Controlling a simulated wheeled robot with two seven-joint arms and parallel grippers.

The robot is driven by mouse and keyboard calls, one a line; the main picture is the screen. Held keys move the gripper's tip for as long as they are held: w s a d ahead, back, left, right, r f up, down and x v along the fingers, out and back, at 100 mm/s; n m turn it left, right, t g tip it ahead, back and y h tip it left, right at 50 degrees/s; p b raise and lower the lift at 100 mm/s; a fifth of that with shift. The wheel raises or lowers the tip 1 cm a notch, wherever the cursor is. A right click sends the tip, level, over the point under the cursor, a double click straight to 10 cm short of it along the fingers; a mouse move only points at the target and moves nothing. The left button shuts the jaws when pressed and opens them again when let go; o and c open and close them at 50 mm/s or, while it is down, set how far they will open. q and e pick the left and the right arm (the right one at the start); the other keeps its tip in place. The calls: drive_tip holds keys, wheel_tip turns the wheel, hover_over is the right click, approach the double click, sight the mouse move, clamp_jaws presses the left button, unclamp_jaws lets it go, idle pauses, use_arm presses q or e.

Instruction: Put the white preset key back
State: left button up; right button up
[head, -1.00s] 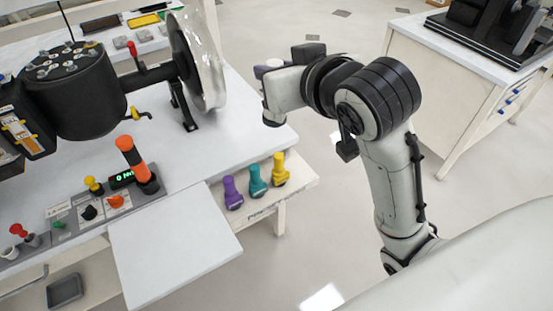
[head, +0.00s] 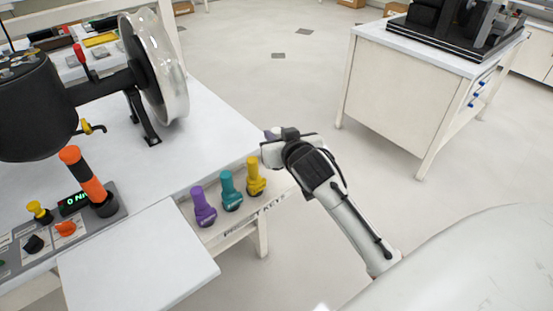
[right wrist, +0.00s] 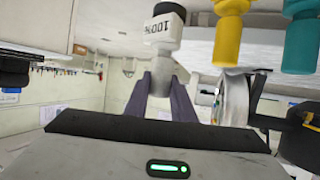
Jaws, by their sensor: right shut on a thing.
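The white preset key (right wrist: 163,25) shows in the right wrist view with a white "100%" collar, a black end and a grey stem. My right gripper (right wrist: 172,88) is shut on its stem, between two dark purple fingers. The preset key shelf (head: 240,232) holds the yellow, teal (head: 230,190) and purple (head: 204,207) keys upright. I cannot tell whether the white key touches the shelf. My left gripper is out of view.
The white table (head: 215,125) carries a clear-covered wheel (head: 160,70) and an orange-topped lever (head: 85,180). A white panel (head: 140,260) juts out in front. A second bench (head: 400,100) stands at the back right, with open floor between.

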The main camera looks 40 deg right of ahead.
drive_tip(key=shift+f+b, duration=0.4)
drive_tip(key=shift+f, duration=2.05)
drive_tip(key=shift+f, duration=0.1)
drive_tip(key=o, duration=1)
drive_tip(key=shift+f, duration=0.1)
drive_tip(key=shift+c, duration=0.2)
drive_tip(key=shift+s+a+r, duration=0.1)
drive_tip(key=shift+s+r, duration=0.05)
drive_tip(key=shift+r, duration=0.1)
drive_tip(key=p+v, duration=0.1)
drive_tip(key=v, duration=1)
drive_tip(key=s+a+f+n+g+y, duration=0.2)
drive_tip(key=s+a+f+n+y, duration=0.1)
drive_tip(key=s+a+f, duration=0.5)
drive_tip(key=s+a+f+n+g+y, duration=0.2)
drive_tip(key=s+a+f, duration=0.6)
drive_tip(key=f, duration=0.7)
drive_tip(key=shift+s+a+n+y, duration=0.2)
drive_tip(key=shift+s+n+y, duration=0.2)
drive_tip(key=shift+s+y, duration=0.5)
